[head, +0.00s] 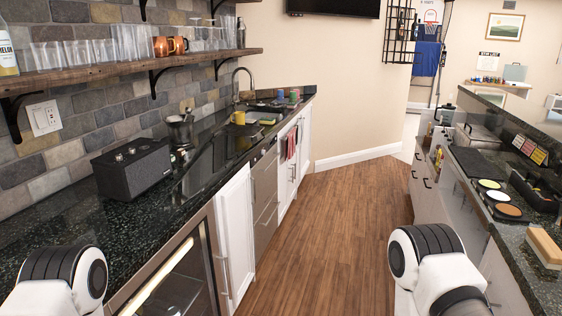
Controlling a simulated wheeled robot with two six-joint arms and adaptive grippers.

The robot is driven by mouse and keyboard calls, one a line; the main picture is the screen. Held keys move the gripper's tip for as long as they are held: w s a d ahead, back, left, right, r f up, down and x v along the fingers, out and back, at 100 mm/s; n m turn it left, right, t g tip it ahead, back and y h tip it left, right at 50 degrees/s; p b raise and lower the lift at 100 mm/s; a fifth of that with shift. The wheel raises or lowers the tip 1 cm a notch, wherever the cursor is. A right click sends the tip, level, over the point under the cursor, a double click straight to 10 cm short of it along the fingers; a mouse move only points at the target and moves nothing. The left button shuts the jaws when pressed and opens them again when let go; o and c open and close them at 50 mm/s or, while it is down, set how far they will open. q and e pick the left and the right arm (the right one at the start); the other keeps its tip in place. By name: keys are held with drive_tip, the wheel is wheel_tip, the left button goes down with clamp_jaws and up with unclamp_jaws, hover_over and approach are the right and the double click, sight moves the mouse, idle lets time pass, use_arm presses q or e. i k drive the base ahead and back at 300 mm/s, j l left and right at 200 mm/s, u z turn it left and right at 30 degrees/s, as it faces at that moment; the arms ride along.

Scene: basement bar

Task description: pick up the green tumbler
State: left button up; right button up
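A small green tumbler (293,97) appears to stand at the far end of the left black counter (85,226), beyond the sink. It is small in the head view, and its details are hard to make out. A blue tumbler (281,95) stands just left of it. Only rounded white and black links of my two arms show at the lower left and lower right. Neither of my grippers is in view.
A black speaker (133,168), a metal cup (181,130) and a yellow mug (239,118) stand along the left counter. A wooden shelf (130,68) with glasses hangs above. The wooden floor (315,230) between the counters is clear. The right counter is cluttered.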

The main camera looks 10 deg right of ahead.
sight(293, 95)
drive_tip(key=i+l+z, duration=0.25)
drive_tip(key=i+z, duration=0.15)
drive_tip(key=i, duration=0.65)
drive_tip(key=i+j+z, duration=0.1)
drive_tip(key=i+z, duration=0.25)
drive_tip(key=i, duration=0.75)
drive_tip(key=i+u, duration=0.2)
drive_tip(key=i, duration=0.35)
drive_tip(key=i+l+u, duration=0.2)
drive_tip(key=i, duration=0.3)
drive_tip(key=i+l+u, duration=0.2)
drive_tip(key=i, duration=0.35)
drive_tip(key=i+l+u, duration=0.2)
drive_tip(key=i+l, duration=0.15)
drive_tip(key=i, duration=0.15)
drive_tip(key=i+l+u, duration=0.2)
drive_tip(key=i+l, duration=0.2)
drive_tip(key=i, duration=0.1)
